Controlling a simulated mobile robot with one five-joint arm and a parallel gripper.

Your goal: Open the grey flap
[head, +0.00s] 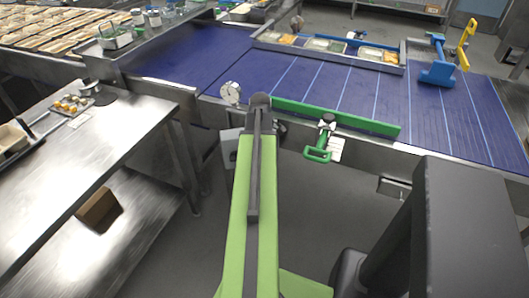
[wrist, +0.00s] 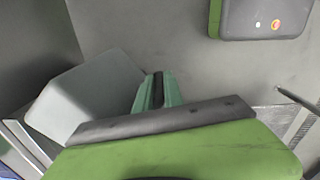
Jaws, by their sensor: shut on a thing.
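A light grey, slanted box-like piece (wrist: 88,98) lies left of my gripper (wrist: 157,82) in the wrist view. It looks like the grey flap or its housing, but I cannot tell which. My gripper's two green fingers are close together, shut on a thin dark piece between them. I cannot see whether that piece joins the grey one. In the head view, a grey piece (head: 229,146) shows beside the end of my arm, below the conveyor's front edge. My fingers are hidden behind my arm there.
A blue conveyor (head: 210,62) runs behind, with a green bar (head: 335,116) along its front. A green handle (head: 318,154) with a tag hangs to the right, and a round dial (head: 231,92) is at the left. A steel table (head: 75,165) stands at the left.

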